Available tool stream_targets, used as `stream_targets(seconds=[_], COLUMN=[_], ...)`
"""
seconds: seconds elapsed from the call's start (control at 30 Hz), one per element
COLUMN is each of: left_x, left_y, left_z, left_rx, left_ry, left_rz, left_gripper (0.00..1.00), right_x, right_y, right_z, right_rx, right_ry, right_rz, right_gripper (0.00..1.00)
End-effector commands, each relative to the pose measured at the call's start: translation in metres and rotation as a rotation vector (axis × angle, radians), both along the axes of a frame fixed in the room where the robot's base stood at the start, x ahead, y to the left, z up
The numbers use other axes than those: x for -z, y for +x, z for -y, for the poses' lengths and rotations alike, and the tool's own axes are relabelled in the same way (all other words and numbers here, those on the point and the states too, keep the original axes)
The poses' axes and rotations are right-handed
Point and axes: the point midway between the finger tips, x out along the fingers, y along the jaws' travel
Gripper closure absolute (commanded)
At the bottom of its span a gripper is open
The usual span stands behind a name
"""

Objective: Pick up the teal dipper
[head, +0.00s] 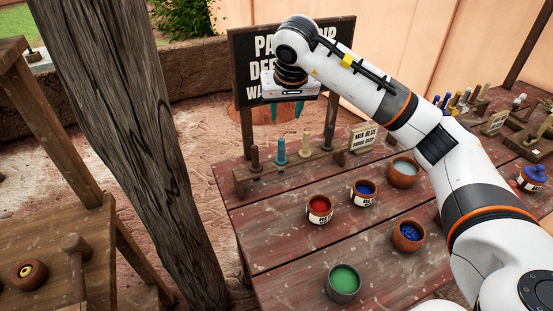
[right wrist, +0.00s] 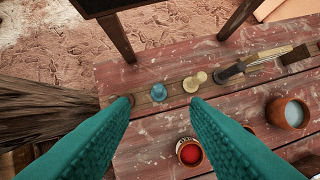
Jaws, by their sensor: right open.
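The teal dipper (head: 281,150) stands upright in a wooden rack (head: 242,185) at the far left of the red table, between a brown dipper (head: 255,158) and a cream dipper (head: 306,146). In the right wrist view the teal dipper (right wrist: 158,92) is seen from above, in the gap between the fingertips. My right gripper (head: 286,108) is open and empty, its teal fingers pointing down above the rack, apart from the dipper. Its two fingers also show large in the right wrist view (right wrist: 162,101). My left gripper is not in view.
Pots of red (head: 319,209), blue (head: 364,193) and green (head: 343,283) stand on the table in front of the rack. A small sign (head: 362,138) stands at the rack's right. A dark signboard (head: 240,75) is behind, and a thick wooden post (head: 130,130) is at left.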

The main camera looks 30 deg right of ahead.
Motion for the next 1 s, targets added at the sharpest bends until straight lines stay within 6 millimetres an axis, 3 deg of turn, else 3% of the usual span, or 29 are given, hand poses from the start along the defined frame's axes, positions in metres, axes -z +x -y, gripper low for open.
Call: stream_targets(seconds=[0.03, 0.4, 0.57, 0.8, 1.0], left_x=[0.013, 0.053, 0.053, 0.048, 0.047], left_y=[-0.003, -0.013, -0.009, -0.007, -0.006], left_z=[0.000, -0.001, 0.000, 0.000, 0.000], left_rx=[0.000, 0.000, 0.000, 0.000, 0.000], left_ry=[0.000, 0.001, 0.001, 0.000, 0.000], left_rz=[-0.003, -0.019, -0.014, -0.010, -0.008], left_gripper=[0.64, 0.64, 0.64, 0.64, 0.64], right_x=[0.012, 0.052, 0.061, 0.098, 0.115], right_y=[0.000, 0.000, 0.003, 0.017, 0.025], right_z=[0.000, 0.000, 0.001, 0.006, 0.008], right_rx=[0.000, 0.000, 0.001, 0.001, 0.000], right_ry=[0.000, 0.001, 0.000, 0.002, 0.002], right_rz=[0.000, 0.000, -0.002, -0.004, -0.002], right_gripper=[0.58, 0.58, 0.58, 0.58, 0.58])
